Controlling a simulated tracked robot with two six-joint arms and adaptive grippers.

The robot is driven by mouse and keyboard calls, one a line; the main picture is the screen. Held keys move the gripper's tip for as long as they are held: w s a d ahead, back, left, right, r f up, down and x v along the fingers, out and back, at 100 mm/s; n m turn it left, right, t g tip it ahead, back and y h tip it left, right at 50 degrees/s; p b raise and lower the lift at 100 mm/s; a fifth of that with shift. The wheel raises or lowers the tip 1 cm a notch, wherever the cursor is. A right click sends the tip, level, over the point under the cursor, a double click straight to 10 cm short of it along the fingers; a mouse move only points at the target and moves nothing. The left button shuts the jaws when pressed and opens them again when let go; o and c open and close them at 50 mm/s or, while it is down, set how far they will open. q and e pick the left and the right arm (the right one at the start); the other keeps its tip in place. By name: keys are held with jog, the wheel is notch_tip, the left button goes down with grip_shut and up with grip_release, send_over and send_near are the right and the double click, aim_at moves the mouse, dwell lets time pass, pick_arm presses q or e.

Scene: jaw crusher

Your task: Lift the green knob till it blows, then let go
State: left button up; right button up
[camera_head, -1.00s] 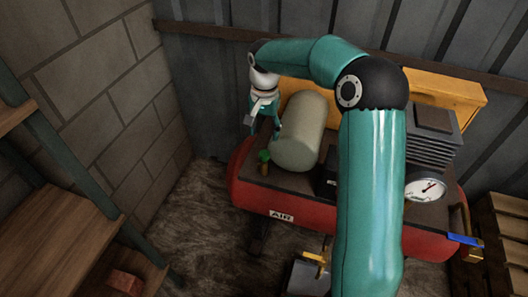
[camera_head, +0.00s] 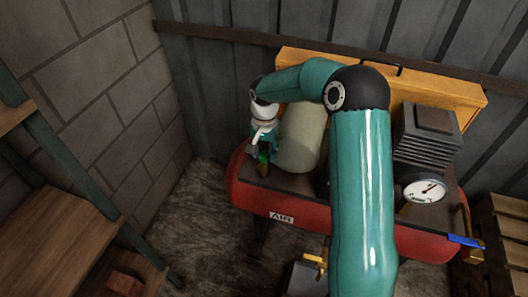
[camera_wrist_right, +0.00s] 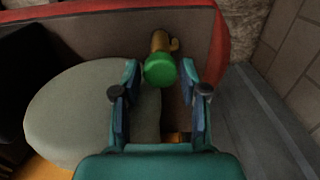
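The green knob (camera_wrist_right: 160,70) sits on top of a brass valve (camera_wrist_right: 161,42) on the compressor's top plate. In the head view the green knob (camera_head: 264,157) shows small at the left end of the red air tank (camera_head: 320,226), partly covered by the gripper. My right gripper (camera_head: 262,150) is just over it, pointing down. In the wrist view the right gripper's fingers (camera_wrist_right: 162,90) are open, one on each side of the knob's near edge, with gaps left between fingers and knob. My left gripper is not in view.
A beige cylinder (camera_head: 300,140) stands close beside the valve. A dial gauge (camera_head: 425,191) and a finned block (camera_head: 428,135) are at the right. A yellow case (camera_head: 460,95) is behind. Wooden shelves (camera_head: 50,215) are at the left.

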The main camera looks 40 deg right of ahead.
aim_at(264, 154)
grip_shut()
jog(key=shift+r, duration=0.65)
jog(key=shift+o, duration=2)
grip_release()
notch_tip(264, 154, up, 12)
